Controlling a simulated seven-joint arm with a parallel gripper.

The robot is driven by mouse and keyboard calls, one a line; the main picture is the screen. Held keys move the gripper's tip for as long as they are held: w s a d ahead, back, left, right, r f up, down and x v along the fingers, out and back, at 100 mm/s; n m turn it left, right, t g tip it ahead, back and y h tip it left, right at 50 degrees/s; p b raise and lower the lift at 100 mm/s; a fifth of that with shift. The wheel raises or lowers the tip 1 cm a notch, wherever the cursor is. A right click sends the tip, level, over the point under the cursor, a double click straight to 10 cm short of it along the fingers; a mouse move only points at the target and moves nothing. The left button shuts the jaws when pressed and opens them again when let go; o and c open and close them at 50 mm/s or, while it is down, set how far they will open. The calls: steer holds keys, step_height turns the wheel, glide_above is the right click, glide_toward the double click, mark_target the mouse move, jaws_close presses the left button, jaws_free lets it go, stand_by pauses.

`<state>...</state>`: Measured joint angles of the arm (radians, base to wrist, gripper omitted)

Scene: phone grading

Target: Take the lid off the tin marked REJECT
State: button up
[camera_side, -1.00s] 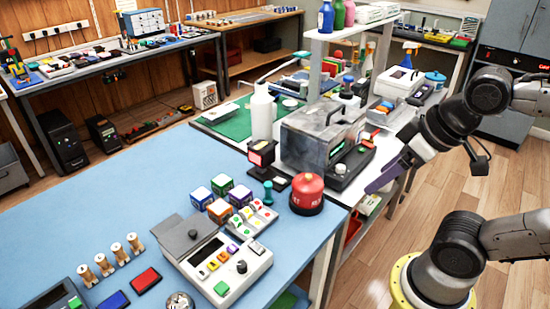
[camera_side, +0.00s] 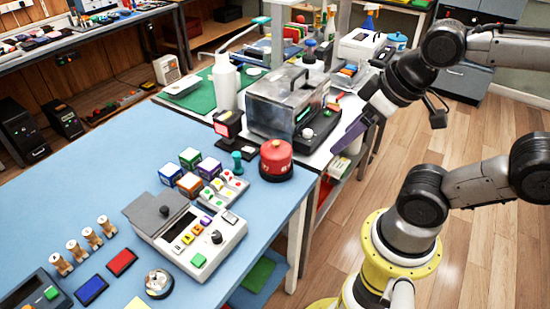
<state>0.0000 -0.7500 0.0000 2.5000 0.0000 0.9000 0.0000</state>
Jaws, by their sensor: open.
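A red round tin (camera_side: 276,162) with a domed red lid (camera_side: 276,149) and a small knob stands upright on a dark base near the right edge of the blue table. The lid sits on the tin. Its lettering is too small to read for sure. My gripper (camera_side: 340,147), with purple fingers, is to the right of the tin and apart from it, beyond the table edge. It is open, with nothing seen between the fingers. The fingers overlap from this side, so the gap hardly shows.
A grey metal box (camera_side: 288,103) with a handle stands behind the tin. A teal peg (camera_side: 237,163) and several coloured cubes are left of it. A white console (camera_side: 187,228) lies in front. The blue table (camera_side: 90,185) is clear at left.

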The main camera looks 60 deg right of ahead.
stand_by(0.3)
steer(key=shift+c, duration=1.2)
steer(key=w+d+r+m+g, duration=0.1)
steer(key=w+r+m, duration=0.55)
steer(key=m, duration=0.35)
steer(key=m+g, duration=0.5)
steer(key=m, duration=0.3)
glide_above(276, 142)
step_height(276, 142, down, 18)
steer(key=shift+s+d+r, duration=0.15)
steer(key=shift+r, duration=0.1)
steer(key=shift+f, duration=2.85)
